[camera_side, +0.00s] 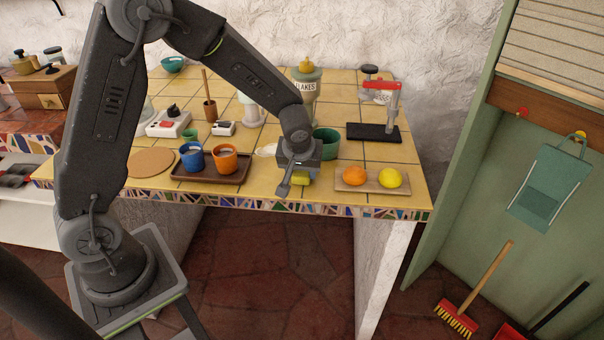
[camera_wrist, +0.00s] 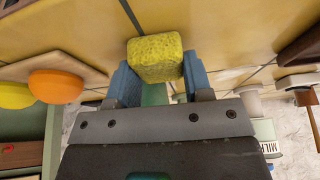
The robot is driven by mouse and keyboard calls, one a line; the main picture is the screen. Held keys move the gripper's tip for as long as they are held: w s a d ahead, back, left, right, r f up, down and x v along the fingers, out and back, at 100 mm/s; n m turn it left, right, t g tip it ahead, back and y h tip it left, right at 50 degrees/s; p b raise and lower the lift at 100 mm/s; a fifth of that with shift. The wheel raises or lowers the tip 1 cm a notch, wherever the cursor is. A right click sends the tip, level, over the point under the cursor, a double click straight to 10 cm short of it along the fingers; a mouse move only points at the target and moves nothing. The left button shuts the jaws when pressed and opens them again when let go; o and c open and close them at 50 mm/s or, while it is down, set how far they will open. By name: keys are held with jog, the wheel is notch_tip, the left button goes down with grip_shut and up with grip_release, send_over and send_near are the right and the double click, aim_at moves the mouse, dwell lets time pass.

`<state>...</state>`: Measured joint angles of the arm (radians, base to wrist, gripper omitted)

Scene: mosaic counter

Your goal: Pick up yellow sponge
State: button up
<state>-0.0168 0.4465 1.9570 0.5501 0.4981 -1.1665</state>
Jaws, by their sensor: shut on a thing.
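The yellow sponge (camera_wrist: 156,57) is a rough, rounded block between the two blue finger pads of my gripper (camera_wrist: 155,82) in the wrist view. The pads press on its two sides, so my gripper is shut on it. In the side view my gripper (camera_side: 293,180) is low over the front part of the counter, and only a small patch of the sponge (camera_side: 301,181) shows behind the finger. The arm hides the rest. I cannot tell whether the sponge touches the tiles.
A board (camera_side: 345,184) with an orange (camera_side: 354,175) and a lemon (camera_side: 391,178) lies to the right. A brown tray (camera_side: 240,180) with blue (camera_side: 192,157) and orange cups (camera_side: 224,158) stands left. A green bowl (camera_side: 326,142) is close behind my gripper.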

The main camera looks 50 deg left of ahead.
jog(key=shift+r, duration=0.5)
jog(key=r, duration=0.2)
jog(key=a+r, duration=0.1)
jog(key=shift+s+r, duration=0.25)
jog(key=shift+r, duration=0.15)
jog(key=s+a+r, duration=0.2)
jog(key=a, duration=0.1)
jog(key=s+a+r, duration=0.1)
jog(key=a+r, duration=0.1)
jog(key=a, duration=0.1)
jog(key=s+a+r, duration=0.2)
jog(key=a, duration=0.1)
jog(key=shift+s+r, duration=0.1)
jog(key=shift+s, duration=0.25)
